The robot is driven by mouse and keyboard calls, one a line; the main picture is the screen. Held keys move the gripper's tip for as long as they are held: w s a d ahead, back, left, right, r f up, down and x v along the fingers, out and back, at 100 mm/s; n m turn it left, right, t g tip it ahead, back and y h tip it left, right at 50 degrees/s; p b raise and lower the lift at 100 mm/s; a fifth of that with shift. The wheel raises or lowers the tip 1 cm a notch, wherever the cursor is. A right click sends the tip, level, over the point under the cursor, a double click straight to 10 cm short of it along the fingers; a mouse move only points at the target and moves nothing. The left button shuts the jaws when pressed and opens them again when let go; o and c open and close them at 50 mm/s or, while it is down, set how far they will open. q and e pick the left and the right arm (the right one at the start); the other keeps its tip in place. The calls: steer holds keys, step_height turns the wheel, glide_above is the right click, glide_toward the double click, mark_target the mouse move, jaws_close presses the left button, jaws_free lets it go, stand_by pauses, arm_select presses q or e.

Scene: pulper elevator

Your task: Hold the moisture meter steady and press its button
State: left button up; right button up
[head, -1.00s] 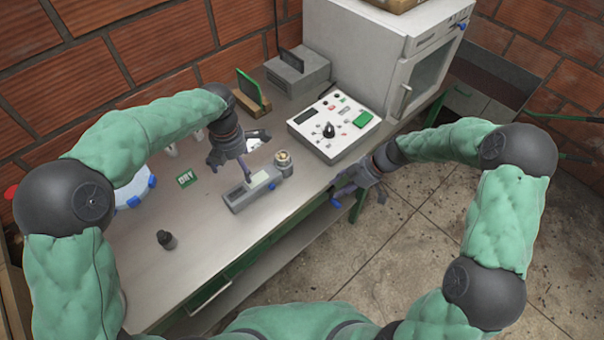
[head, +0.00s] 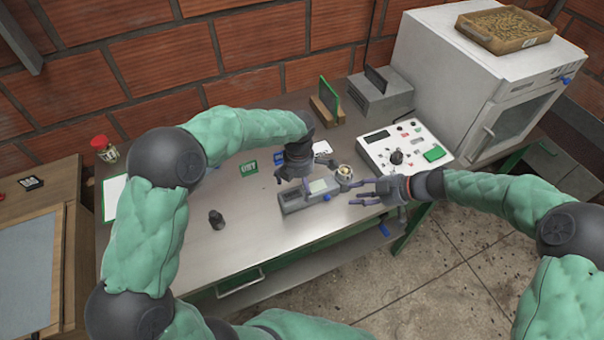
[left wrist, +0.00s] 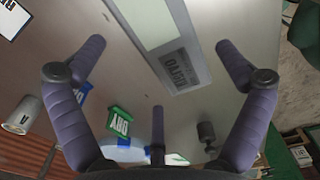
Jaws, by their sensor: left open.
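The moisture meter (head: 293,199) is a grey, long device lying on the bench, with a pale screen, a small blue part on its front side and a round cup (head: 345,174) at its right end. My left gripper (head: 292,182) is open and empty, pointing down above the meter's left part and hiding some of it. In the left wrist view the open fingers (left wrist: 160,65) spread on both sides of the meter's labelled face (left wrist: 182,68), apart from it. My right gripper (head: 360,191) is open by the meter's right end, its fingers apart just beside the cup.
A white control box (head: 405,148) stands behind the right gripper, beside a white oven (head: 480,75). The bench (head: 180,250) is clear at the front left.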

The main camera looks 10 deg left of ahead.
mark_target(299, 189)
arm_select(q)
steer(key=shift+f, duration=2)
steer(key=c, duration=1.3)
steer(key=shift+c, duration=0.3)
arm_select(e)
jaws_close()
